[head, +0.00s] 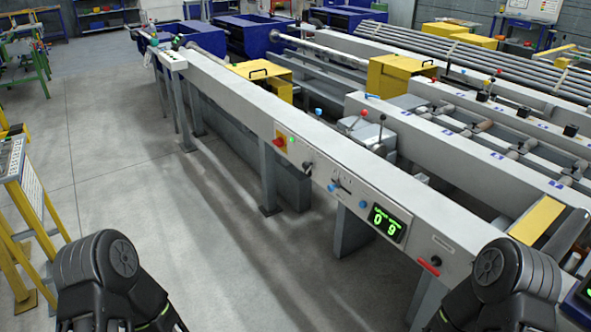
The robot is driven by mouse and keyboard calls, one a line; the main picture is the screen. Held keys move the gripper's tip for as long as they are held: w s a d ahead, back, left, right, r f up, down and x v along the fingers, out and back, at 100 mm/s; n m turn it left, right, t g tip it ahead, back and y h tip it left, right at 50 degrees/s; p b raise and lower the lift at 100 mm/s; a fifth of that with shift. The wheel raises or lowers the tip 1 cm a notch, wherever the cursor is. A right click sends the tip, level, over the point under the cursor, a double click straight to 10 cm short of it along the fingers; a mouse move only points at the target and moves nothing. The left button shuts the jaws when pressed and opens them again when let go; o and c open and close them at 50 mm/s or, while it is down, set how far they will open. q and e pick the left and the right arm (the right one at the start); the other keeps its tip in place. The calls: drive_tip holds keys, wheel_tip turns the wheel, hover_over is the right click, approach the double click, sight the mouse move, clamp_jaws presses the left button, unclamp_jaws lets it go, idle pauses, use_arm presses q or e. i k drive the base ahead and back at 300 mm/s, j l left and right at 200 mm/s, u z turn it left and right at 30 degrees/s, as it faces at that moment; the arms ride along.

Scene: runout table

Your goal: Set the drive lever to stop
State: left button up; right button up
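The long grey runout table (225,90) runs from the back left to the front right. Its front panel carries a red-handled lever (429,267) at the right end, a small black lever or pointer (340,185) between blue knobs, and a black knob (308,168). A red-ball lever (358,121) and a dark-ball lever (380,130) stand on a grey housing behind the panel. I cannot tell which of these is the drive lever, nor read its position marks. My two arms show at the bottom left and bottom right; neither gripper's fingers are in view.
A green digital display (386,222) reads 0 9. A red switch on a yellow plate (280,140) sits further left on the panel. Yellow boxes (402,75) stand behind. A yellow-framed stand (30,190) is at left. The floor (150,200) before the table is clear.

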sight(307, 167)
drive_tip(key=i+j+z, duration=0.55)
drive_tip(key=i+j, duration=0.25)
drive_tip(key=i+j+z, duration=0.25)
drive_tip(key=j, duration=0.25)
drive_tip(key=i+j+z, duration=0.25)
drive_tip(key=j, duration=0.3)
drive_tip(key=i, duration=0.1)
